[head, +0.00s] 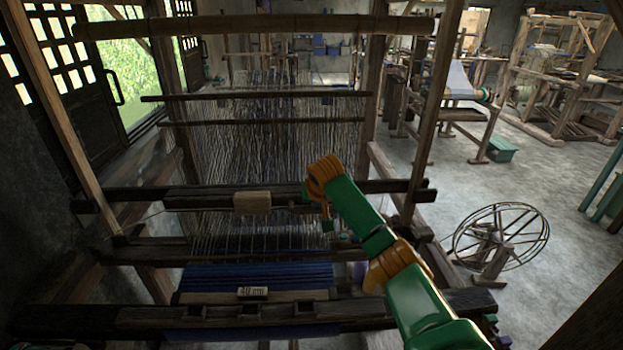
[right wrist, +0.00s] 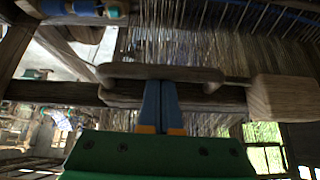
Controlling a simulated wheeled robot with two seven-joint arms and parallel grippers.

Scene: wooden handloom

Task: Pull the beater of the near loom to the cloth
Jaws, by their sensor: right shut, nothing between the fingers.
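The near loom's beater (head: 130,197) is a pair of dark wooden rails running across the warp, with a pale wooden block (head: 252,202) on it. The woven blue cloth (head: 255,272) lies nearer to me, with bare warp between it and the beater. My right gripper (head: 308,192) is at the beater, right of the block. In the right wrist view its blue fingers (right wrist: 162,88) are shut and empty, with their tips at a rounded wooden piece (right wrist: 140,73). I cannot tell whether they touch it. The block is at the right there (right wrist: 275,97). My left gripper is not in view.
A thick front beam (head: 150,318) crosses the loom near me, and a "40 cm" tag (head: 253,292) lies by the cloth. Upright posts (head: 437,110) flank the warp. A spoked wheel (head: 500,237) stands on the floor at right. Open floor lies beyond it.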

